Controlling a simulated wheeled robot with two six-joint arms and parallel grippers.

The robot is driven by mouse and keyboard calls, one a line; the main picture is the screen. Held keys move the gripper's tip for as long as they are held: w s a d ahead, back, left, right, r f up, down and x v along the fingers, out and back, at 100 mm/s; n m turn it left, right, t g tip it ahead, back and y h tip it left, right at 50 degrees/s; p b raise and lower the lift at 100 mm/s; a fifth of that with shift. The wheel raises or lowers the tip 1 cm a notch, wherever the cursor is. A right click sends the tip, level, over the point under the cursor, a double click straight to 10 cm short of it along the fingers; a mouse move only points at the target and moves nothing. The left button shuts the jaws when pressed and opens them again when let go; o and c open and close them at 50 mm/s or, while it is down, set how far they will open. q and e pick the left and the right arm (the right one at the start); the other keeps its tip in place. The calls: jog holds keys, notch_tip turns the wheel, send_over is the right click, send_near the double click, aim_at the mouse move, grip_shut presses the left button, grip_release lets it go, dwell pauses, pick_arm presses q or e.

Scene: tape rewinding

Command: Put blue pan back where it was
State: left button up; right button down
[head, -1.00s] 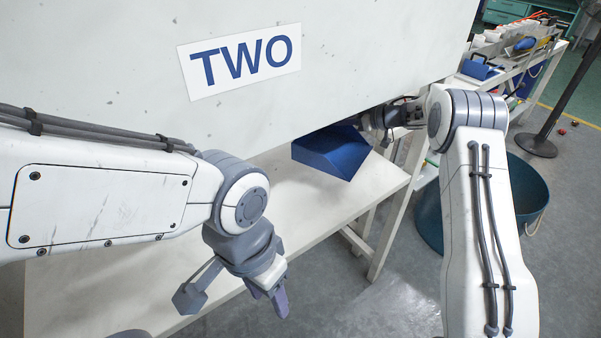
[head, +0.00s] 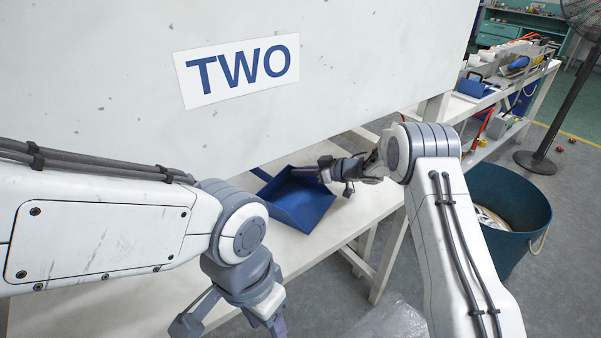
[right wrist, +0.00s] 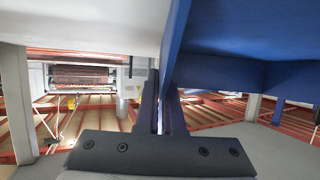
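The blue pan (head: 303,204), an open tray with raised walls, is over the white table in front of the white panel marked TWO. I cannot tell whether its bottom touches the table. My right gripper (head: 324,173) is shut on the pan's wall at its right side. In the right wrist view the pan's blue wall (right wrist: 176,45) runs down to between the two close fingers (right wrist: 166,105). My left gripper (head: 232,323) is open and empty in front of the table's near edge, with its fingertips partly cut off by the picture's bottom.
The big white panel (head: 120,60) hides what lies behind it. A teal bin (head: 520,215) stands on the floor at the right. Another blue tray-like thing (head: 474,88) sits on a far bench, near a fan stand (head: 555,120). The table's left part (head: 150,300) is clear.

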jog(key=c, duration=1)
grip_release()
jog(key=shift+c, duration=0.2)
jog(key=shift+r, duration=0.1)
jog(key=p+v, duration=0.1)
jog(key=v, duration=1.1)
